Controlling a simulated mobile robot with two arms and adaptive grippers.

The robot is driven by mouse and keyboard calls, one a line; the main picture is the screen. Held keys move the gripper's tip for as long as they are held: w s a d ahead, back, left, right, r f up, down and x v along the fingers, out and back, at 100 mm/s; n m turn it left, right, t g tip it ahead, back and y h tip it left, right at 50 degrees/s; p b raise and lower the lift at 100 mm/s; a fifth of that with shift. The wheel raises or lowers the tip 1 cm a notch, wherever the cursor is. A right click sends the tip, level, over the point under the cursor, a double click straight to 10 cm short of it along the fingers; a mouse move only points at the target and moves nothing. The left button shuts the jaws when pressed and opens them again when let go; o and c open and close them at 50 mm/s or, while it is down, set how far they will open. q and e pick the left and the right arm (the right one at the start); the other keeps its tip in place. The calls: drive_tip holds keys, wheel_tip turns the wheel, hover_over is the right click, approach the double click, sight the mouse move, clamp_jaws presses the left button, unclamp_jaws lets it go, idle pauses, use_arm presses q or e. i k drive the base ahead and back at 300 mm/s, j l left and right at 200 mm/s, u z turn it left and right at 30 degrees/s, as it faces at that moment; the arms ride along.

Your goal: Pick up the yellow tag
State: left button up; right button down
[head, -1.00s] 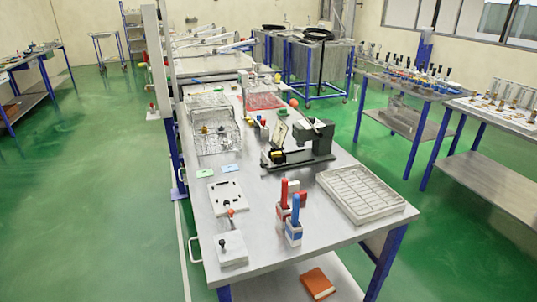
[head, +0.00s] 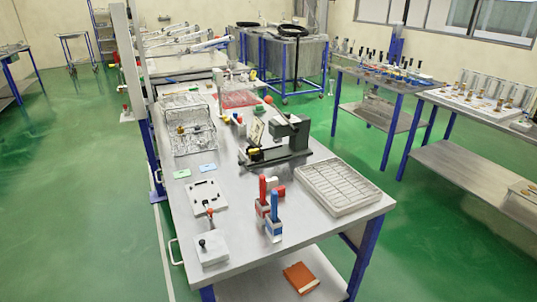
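I cannot clearly make out a yellow tag in the head view. Two small flat cards lie on the steel table (head: 215,260), to the left: a pale green card (head: 182,174) and a light blue card (head: 208,168). A small yellow piece (head: 255,154) sits at the left end of a dark green bench device (head: 280,145), and I cannot tell if it is a tag. Another yellowish item (head: 181,130) is inside a wire basket (head: 190,144). Neither of my grippers shows in the view.
Red and blue handled holders (head: 273,228) stand near the front of the table. A white gridded tray (head: 338,186) lies at the right edge. White plates (head: 207,196) lie at the left. An orange book (head: 301,278) is on the lower shelf. Green floor is open at left.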

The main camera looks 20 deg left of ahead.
sight(253, 151)
drive_tip(key=i+j+z, duration=0.1)
drive_tip(key=j+z, duration=0.55)
drive_tip(key=z, duration=0.2)
drive_tip(key=j+z, duration=0.45)
drive_tip(key=l, duration=0.1)
